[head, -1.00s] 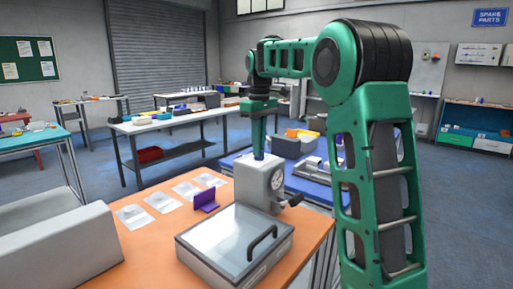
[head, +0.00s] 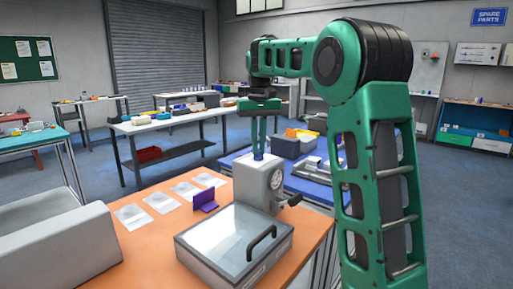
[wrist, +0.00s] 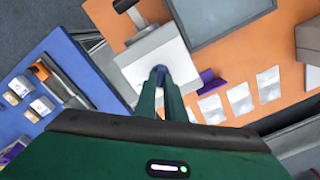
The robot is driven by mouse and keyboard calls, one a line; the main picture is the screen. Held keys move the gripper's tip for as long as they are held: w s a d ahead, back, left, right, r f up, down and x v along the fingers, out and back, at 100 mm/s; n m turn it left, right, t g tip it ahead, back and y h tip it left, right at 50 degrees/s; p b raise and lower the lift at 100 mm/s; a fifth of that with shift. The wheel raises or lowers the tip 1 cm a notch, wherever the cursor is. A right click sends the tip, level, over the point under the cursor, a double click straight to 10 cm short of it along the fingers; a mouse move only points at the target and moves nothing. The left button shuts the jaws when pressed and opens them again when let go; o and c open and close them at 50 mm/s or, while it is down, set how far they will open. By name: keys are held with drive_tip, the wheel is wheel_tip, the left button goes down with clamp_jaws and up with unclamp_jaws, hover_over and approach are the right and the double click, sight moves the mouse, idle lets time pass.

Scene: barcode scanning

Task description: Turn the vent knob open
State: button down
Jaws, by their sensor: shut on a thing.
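The vent knob is a small blue knob (head: 258,155) on top of a grey box-shaped device (head: 256,186) with a round dial on its side and a dark handle at its right. The device stands on the orange table. My gripper (head: 259,150) points down from above, its green fingers shut on the knob. In the wrist view the blue knob (wrist: 159,70) shows between the fingertips (wrist: 160,78), over the device's pale top (wrist: 150,52). The fingers hide part of the knob.
A glass-lidded box (head: 236,245) with a dark handle stands in front of the device. A purple holder (head: 205,200) and several clear packets (head: 162,203) lie to the left. A blue table (head: 302,183) with bins is behind. A grey case (head: 60,245) fills the near left.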

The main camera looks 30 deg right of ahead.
drive_tip(key=m, duration=0.6)
drive_tip(key=shift+w+a+r+m, duration=0.1)
drive_tip(key=shift+m, duration=0.9)
drive_tip(key=shift+a+r+m, duration=0.1)
drive_tip(key=shift+m, duration=0.9)
drive_tip(key=c, duration=1.8)
unclamp_jaws()
drive_tip(key=shift+w, duration=0.1)
drive_tip(key=shift+c, duration=0.2)
drive_tip(key=shift+f, duration=0.1)
drive_tip(key=shift+d, duration=0.1)
wheel_tip(320, 180, up, 11)
drive_tip(key=shift+f, duration=0.15)
